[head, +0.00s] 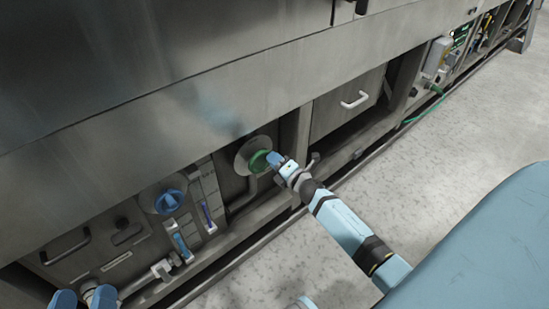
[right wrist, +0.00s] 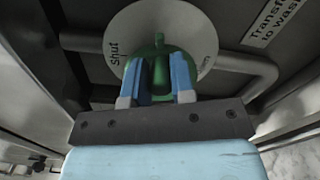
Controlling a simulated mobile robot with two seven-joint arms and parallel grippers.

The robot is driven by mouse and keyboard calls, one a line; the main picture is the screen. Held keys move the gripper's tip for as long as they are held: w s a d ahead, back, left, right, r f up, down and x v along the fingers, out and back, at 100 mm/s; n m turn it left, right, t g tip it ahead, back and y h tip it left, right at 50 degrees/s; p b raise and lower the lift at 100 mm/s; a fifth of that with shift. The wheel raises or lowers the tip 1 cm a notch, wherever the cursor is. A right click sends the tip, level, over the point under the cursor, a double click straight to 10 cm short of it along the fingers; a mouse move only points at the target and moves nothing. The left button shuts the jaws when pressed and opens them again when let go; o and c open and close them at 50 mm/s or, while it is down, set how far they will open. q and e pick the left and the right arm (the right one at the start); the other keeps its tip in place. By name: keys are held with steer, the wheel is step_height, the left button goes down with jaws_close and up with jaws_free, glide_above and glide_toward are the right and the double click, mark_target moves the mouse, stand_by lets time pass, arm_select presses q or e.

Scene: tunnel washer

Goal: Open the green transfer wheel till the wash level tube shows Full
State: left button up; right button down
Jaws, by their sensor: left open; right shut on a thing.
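The green transfer wheel (head: 257,161) sits on a round pale plate low on the machine front. In the right wrist view the wheel's green handle (right wrist: 159,48) stands between my blue fingers, its pointer upward between "Shut" on the left and blurred lettering on the right. My right gripper (head: 274,159) is shut on it; it also shows in the right wrist view (right wrist: 158,78). Two upright tubes with blue in them, one left (head: 182,246) and one right (head: 207,215), stand left of the wheel; their markings are too small to read. My left gripper (head: 84,298) is open at the lower left.
A pale valve fitting (head: 163,269) sticks out below. A panel with a white handle (head: 354,100) is to the right. In the right wrist view a "Transfer to wash" label (right wrist: 272,22) and pipe (right wrist: 262,75) lie close by.

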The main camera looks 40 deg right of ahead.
arm_select(q)
steer(key=shift+s+r+p, duration=0.15)
steer(key=shift+r+p, duration=0.2)
steer(key=shift+r, duration=0.1)
arm_select(e)
steer(key=shift+f+m, duration=0.35)
steer(key=shift+m, duration=0.95)
arm_select(q)
steer(key=shift+r, duration=0.25)
arm_select(e)
steer(key=shift+f, duration=0.15)
arm_select(q)
steer(key=shift+r, duration=0.1)
arm_select(e)
steer(key=c, duration=1)
jaws_free()
steer(key=shift+o, duration=0.2)
arm_select(q)
steer(key=r+p, duration=0.1)
steer(key=r+t+p, duration=0.1)
steer(key=p, duration=0.1)
steer(key=shift+a+r+t, duration=0.3)
steer(key=shift+a+r, duration=0.1)
arm_select(e)
steer(key=s+d, duration=0.1)
steer(key=s, duration=1.2)
steer(key=shift+s, duration=0.4)
steer(key=shift+d, duration=0.1)
